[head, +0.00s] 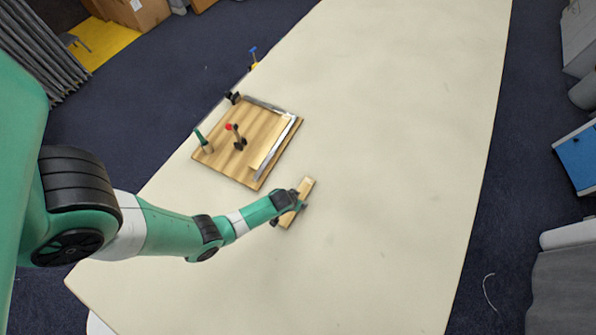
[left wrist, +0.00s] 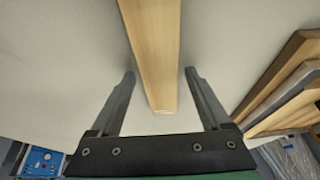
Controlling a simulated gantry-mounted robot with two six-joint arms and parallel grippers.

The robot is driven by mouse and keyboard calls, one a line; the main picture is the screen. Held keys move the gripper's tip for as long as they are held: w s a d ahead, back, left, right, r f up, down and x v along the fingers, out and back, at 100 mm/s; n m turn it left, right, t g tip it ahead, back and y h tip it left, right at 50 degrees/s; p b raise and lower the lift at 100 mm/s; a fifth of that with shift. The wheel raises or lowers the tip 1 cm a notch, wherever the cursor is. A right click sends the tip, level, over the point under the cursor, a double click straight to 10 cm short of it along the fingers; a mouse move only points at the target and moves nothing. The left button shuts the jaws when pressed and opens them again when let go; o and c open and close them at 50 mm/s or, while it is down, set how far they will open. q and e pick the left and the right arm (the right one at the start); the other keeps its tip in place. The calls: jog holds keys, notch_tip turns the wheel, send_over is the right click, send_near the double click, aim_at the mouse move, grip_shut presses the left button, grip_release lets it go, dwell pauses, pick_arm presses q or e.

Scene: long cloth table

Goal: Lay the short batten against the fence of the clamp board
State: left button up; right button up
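The short batten (head: 307,186) is a pale wooden strip on the cream cloth table, in front of and to the right of the clamp board (head: 232,165). My left gripper (head: 296,205) is at the batten and hides its middle in the head view. In the left wrist view the batten (left wrist: 153,45) runs between the fingers of my left gripper (left wrist: 160,76). They are open, with a gap on both sides near its close end. The grey metal fence (head: 287,136) runs along the board's right and far edges. My right gripper is not in view.
A red-tipped clamp (head: 238,138) and a green-handled one (head: 204,141) stand on the board. The table (head: 400,150) is clear to the right.

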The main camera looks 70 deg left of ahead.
pick_arm(q)
grip_shut()
jog(key=shift+r, duration=0.1)
